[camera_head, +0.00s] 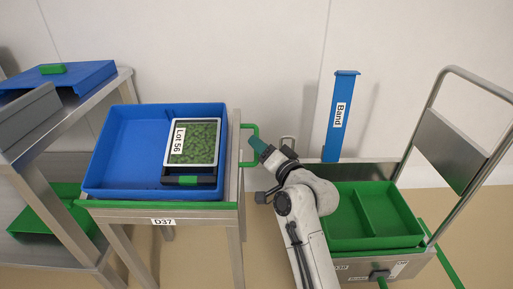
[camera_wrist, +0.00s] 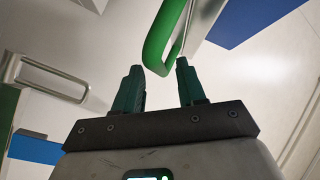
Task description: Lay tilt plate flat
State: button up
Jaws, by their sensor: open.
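My gripper (camera_head: 260,146) is open and empty, beside a green loop handle (camera_head: 249,128) on the right side of the stand marked D37 (camera_head: 163,221). In the wrist view, the green handle (camera_wrist: 163,38) comes down just beyond and partly between the fingertips (camera_wrist: 160,66); I cannot tell whether they touch it.
At left is a metal bench (camera_head: 65,120) with a sloping blue piece (camera_head: 85,78) on it. At right, a cart (camera_head: 340,266) carries a green two-part tray (camera_head: 375,243); an upright blue panel marked Band (camera_head: 345,85) stands behind. A narrow gap separates stand and cart.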

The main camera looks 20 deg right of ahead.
jog(key=shift+b+x, duration=0.4)
jog(key=shift+x, duration=0.95)
grip_shut()
